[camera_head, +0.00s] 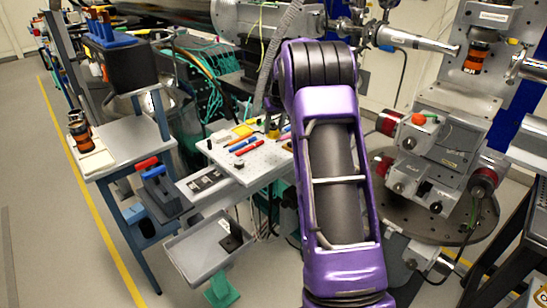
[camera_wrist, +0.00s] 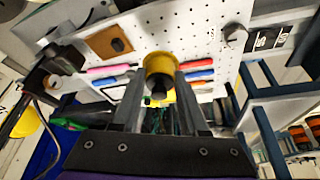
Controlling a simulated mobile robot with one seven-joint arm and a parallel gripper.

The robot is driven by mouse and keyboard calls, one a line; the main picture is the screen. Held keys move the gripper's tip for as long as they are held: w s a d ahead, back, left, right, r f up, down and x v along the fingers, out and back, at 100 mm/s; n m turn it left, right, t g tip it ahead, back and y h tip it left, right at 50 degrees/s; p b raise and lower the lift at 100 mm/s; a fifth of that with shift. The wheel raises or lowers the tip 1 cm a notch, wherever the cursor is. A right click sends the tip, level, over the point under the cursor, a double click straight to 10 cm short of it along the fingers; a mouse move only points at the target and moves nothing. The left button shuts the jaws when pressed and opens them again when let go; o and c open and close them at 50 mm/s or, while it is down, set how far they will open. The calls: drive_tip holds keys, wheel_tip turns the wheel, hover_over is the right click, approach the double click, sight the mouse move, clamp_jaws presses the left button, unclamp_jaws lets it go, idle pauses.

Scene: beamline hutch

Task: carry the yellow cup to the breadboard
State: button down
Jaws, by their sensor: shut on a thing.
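The yellow cup (camera_wrist: 159,62) is between the two fingers of my gripper (camera_wrist: 161,78) in the wrist view, and the gripper is shut on it. A dark rounded shape shows in front of the cup's lower part. Behind it is the breadboard (camera_wrist: 198,38), a white plate with rows of holes; I cannot tell whether the cup touches it. In the head view the breadboard (camera_head: 247,172) lies left of my purple arm, which hides my gripper. A small yellow shape beside the arm there may be the cup.
Several coloured markers (camera_wrist: 109,70) lie on the breadboard, beside a brown square (camera_wrist: 110,42) with a dark knob. A grey tray (camera_head: 196,252) sits lower in front. A side table (camera_head: 130,143) stands left, and red-ended stage equipment (camera_head: 440,150) stands right. Floor at far left is clear.

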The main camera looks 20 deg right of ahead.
wheel_tip(320, 180, down, 9)
drive_tip(key=shift+f+b, duration=0.15)
drive_tip(key=shift+b, duration=0.25)
drive_tip(key=shift+f, duration=0.2)
drive_tip(key=shift+c, duration=2.2)
unclamp_jaws()
drive_tip(key=shift+r, duration=0.1)
drive_tip(key=shift+r, duration=0.25)
drive_tip(key=v, duration=1.1)
drive_tip(key=shift+s+r+p, duration=0.2)
drive_tip(key=shift+r+p, duration=0.15)
